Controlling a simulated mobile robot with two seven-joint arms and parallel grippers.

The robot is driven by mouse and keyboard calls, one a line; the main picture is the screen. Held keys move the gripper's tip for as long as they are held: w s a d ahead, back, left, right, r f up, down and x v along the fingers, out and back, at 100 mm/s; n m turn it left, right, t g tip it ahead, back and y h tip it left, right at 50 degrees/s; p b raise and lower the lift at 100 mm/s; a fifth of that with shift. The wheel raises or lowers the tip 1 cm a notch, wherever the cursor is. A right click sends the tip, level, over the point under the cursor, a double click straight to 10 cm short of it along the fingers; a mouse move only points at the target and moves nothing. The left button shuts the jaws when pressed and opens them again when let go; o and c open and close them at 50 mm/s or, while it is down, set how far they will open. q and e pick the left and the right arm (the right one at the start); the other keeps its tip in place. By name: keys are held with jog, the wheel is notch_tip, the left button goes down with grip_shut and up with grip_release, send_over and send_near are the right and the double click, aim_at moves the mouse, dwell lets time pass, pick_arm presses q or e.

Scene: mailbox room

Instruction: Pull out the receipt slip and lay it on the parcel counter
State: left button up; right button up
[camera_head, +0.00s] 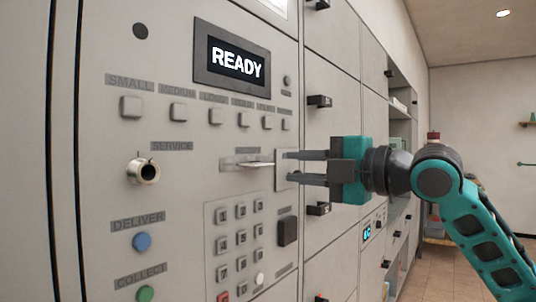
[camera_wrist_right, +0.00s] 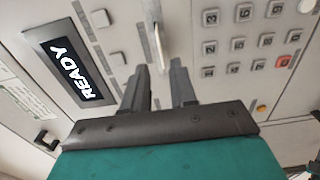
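The receipt slip (camera_head: 256,164) is a thin white strip sticking out of a narrow slot (camera_head: 238,160) in the grey locker panel, below the row of square size buttons. My right gripper (camera_head: 288,167) comes in from the right, with its two dark fingers apart and nothing held between them. Its fingertips are just right of the slip's free end. In the right wrist view the slip (camera_wrist_right: 160,45) lies ahead of the open fingers (camera_wrist_right: 160,68), its near end lined up with the gap. I cannot make out the parcel counter. My left gripper is not in view.
The panel has a lit READY screen (camera_head: 238,63), a keypad (camera_head: 238,240), a protruding key lock (camera_head: 143,171) and blue (camera_head: 142,242) and green buttons. Locker doors with black handles (camera_head: 320,101) line the wall behind my gripper. Open floor (camera_head: 455,285) shows at the lower right.

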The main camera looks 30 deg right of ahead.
aim_at(265, 164)
pick_arm(q)
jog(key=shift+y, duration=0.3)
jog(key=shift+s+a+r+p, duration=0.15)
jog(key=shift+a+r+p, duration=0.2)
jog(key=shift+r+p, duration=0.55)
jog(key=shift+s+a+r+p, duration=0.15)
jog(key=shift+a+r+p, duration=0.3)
jog(key=shift+p, duration=0.8)
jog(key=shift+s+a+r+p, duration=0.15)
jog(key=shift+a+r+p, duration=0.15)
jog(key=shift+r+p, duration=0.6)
pick_arm(e)
jog(key=shift+x, duration=4.3)
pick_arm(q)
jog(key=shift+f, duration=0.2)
pick_arm(e)
grip_shut()
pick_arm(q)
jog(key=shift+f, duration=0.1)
